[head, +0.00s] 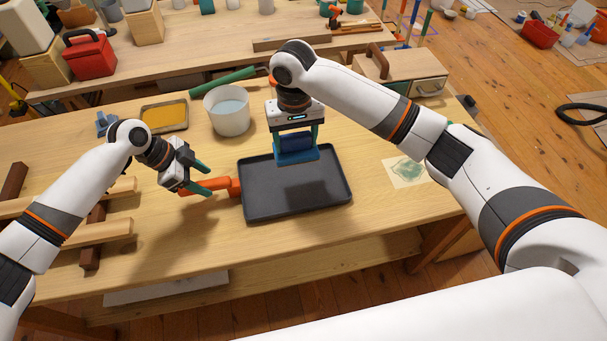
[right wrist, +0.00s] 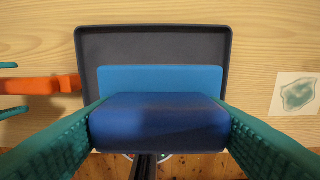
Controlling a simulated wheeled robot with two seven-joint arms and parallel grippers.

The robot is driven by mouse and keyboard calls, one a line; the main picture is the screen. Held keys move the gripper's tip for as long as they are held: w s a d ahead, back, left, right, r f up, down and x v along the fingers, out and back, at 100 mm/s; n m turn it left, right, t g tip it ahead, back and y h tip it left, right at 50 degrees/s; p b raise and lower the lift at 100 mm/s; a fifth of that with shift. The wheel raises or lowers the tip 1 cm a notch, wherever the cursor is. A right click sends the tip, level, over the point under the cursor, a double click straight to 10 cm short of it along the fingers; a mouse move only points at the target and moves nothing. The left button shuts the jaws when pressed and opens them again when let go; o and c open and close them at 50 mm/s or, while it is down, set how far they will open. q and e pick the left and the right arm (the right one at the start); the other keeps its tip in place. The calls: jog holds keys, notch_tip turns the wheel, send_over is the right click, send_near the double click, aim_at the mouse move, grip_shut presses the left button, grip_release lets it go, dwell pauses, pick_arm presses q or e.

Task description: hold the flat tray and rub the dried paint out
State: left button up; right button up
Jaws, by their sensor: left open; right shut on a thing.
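The flat dark grey tray (head: 298,195) lies on the wooden workbench, with an orange handle (head: 221,186) at its left edge. My left gripper (head: 219,175) is open, with its fingers on either side of the handle's outer end. The handle and those finger tips also show at the left of the right wrist view (right wrist: 45,86). My right gripper (head: 296,136) is shut on a blue block (head: 297,155) with a lighter blue base (right wrist: 160,78), over the tray's far half. I cannot tell whether it touches the tray. No dried paint shows on the visible tray floor.
A white bucket (head: 229,118) and a paint tray with yellow (head: 165,117) stand behind the tray. A card with a green stain (head: 405,170) lies to the right. Wooden strips (head: 105,230) lie at the left. The bench in front of the tray is clear.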

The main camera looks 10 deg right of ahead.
pick_arm(q)
jog(key=shift+r+p, duration=1.6)
jog(key=shift+r, duration=0.6)
pick_arm(e)
jog(key=shift+r, duration=1.9)
jog(key=shift+f, duration=0.1)
pick_arm(q)
jog(key=shift+a, duration=0.1)
